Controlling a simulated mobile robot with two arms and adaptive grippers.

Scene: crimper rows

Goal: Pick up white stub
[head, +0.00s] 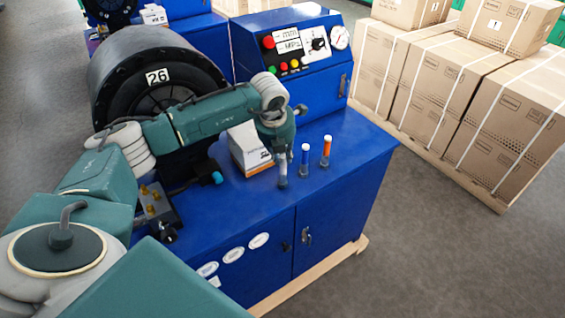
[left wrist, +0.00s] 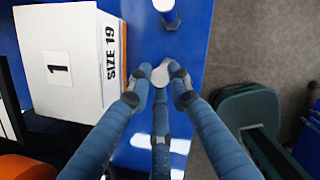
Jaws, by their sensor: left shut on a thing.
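The white stub (left wrist: 162,73) shows as a pale round top between my left gripper's fingers (left wrist: 160,92) in the left wrist view. My left gripper (head: 282,168) points down over the front of the blue bench top in the head view and is shut on the stub. The fingers hide most of the stub; only a pale bit (head: 282,184) shows below them. I cannot tell whether it still touches the bench. My right gripper is in neither view.
A blue stub (head: 305,153) and an orange stub (head: 327,150), both white-topped, stand upright just right of my gripper. A white box (head: 245,152) stands behind left. The control panel (head: 300,55) rises at the back. Cartons (head: 440,90) stand right, across grey floor.

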